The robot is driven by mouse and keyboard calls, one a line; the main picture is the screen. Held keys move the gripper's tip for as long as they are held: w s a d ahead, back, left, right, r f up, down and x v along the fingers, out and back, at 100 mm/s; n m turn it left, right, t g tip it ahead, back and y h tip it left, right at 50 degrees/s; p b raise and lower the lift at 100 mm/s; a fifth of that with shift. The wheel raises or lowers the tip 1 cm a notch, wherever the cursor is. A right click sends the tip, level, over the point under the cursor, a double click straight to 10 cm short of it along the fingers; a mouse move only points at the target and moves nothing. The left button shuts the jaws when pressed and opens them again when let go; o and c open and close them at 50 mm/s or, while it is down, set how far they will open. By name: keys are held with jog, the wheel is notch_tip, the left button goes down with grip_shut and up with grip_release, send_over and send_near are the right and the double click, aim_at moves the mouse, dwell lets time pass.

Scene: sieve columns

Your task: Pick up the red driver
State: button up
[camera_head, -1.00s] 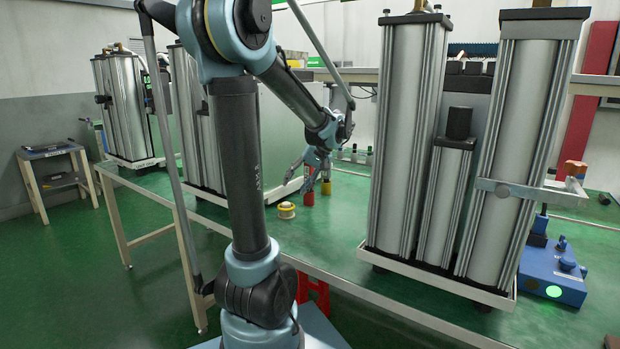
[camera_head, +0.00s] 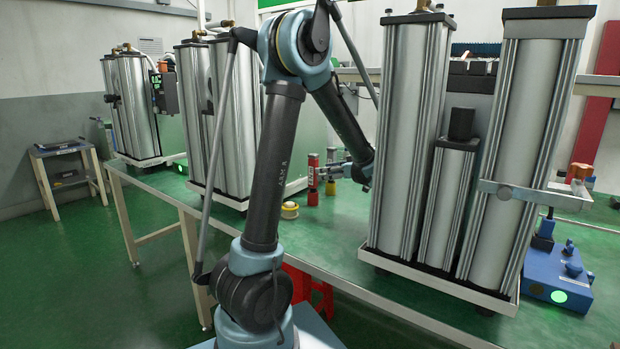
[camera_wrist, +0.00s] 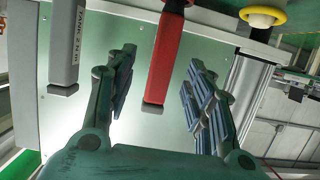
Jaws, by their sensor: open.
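My gripper (camera_wrist: 162,66) is open, one finger on each side of the handle, with gaps on both sides. In the head view my gripper (camera_head: 333,168) is level, reaching in from the right close to the driver. Contact cannot be seen, and the fingertips are partly hidden among the upright tools.
A grey tool (camera_wrist: 66,45) with lettering stands beside the red driver. A yellow-rimmed spool (camera_head: 290,210) lies in front of them. Tall metal columns (camera_head: 405,140) stand close on the right, and another column set (camera_head: 225,120) on the left. A blue device (camera_head: 556,275) sits far right.

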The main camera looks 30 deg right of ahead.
aim_at(313, 174)
jog(key=shift+f+x, duration=0.2)
jog(key=shift+x, duration=3.35)
jog(key=shift+s+a, duration=0.1)
grip_shut()
